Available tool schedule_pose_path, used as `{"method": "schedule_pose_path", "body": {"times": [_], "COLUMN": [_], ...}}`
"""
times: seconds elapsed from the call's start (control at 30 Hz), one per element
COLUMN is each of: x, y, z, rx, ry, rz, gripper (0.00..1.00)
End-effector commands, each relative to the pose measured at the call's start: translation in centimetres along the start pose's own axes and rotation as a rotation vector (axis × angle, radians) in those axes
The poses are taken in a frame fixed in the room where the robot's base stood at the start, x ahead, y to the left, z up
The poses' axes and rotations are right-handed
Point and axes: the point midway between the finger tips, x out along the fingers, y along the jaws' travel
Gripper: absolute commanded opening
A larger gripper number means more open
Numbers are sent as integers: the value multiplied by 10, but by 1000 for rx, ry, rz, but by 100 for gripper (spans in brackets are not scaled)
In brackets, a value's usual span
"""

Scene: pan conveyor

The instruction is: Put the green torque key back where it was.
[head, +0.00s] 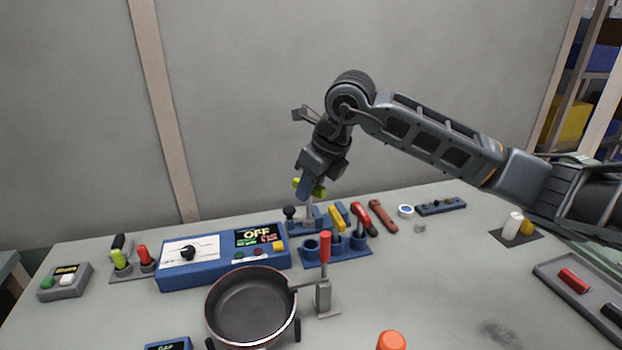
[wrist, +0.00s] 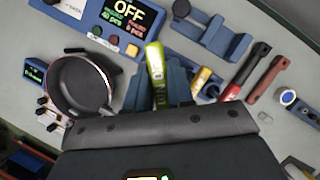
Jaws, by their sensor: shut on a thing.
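The green torque key (wrist: 154,62) is held between the blue fingers of my gripper (wrist: 158,88). In the head view its green parts (head: 320,191) show at both sides of my gripper (head: 309,186), raised above the back of the table. Below stands a blue tool rack (head: 345,255) with round cups. Its left cup (head: 310,246) looks empty. In the wrist view the yellow key (wrist: 201,80) shows partly, while my gripper hides most of the rack.
A blue control box (head: 224,258) reading OFF stands left of the rack. A pan (head: 250,306) and a red-handled clamp (head: 325,250) are in front. A blue vise-like fixture (head: 306,223) and a red wrench (head: 382,215) lie behind. The table's right middle is mostly clear.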

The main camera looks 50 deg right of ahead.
Motion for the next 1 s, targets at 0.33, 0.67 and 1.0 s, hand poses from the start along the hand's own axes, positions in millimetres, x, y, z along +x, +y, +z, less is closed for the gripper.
{"method": "schedule_pose_path", "body": {"times": [0.33, 0.67, 1.0], "x": [14, 38, 42], "y": [-3, -3, -3], "z": [-8, -18, -19], "rx": [7, 6, 5], "ry": [0, 0, -1], "rz": [-3, -2, -3], "gripper": [0, 0, 0]}}
